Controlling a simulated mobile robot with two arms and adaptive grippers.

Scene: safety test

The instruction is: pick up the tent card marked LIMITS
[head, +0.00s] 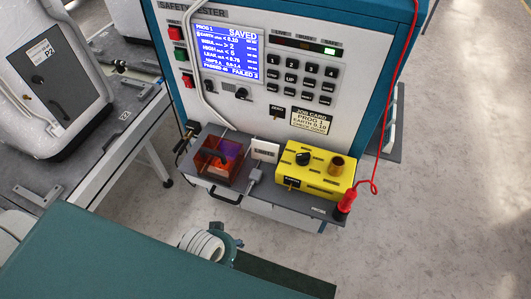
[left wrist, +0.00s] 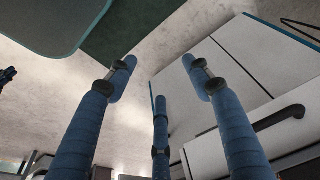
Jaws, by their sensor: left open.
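The tent card (head: 265,151), a small white card with dark lettering that seems to read LIMITS, stands on the shelf at the front of the safety tester in the head view. It is between an orange-and-purple see-through box (head: 217,160) and a yellow box (head: 315,172). My left gripper (head: 228,240) is in front of and below the shelf, apart from the card. In the left wrist view its blue fingers (left wrist: 160,78) are spread with nothing between them. The card does not show in that view. My right gripper is not in view.
The tester panel (head: 245,75) rises behind the card. A grey connector (head: 254,176) lies just before the card. A red probe (head: 346,201) with a red cable is at the shelf's right end. A black handle (head: 225,197) juts from the front. Open floor (head: 440,220) lies right.

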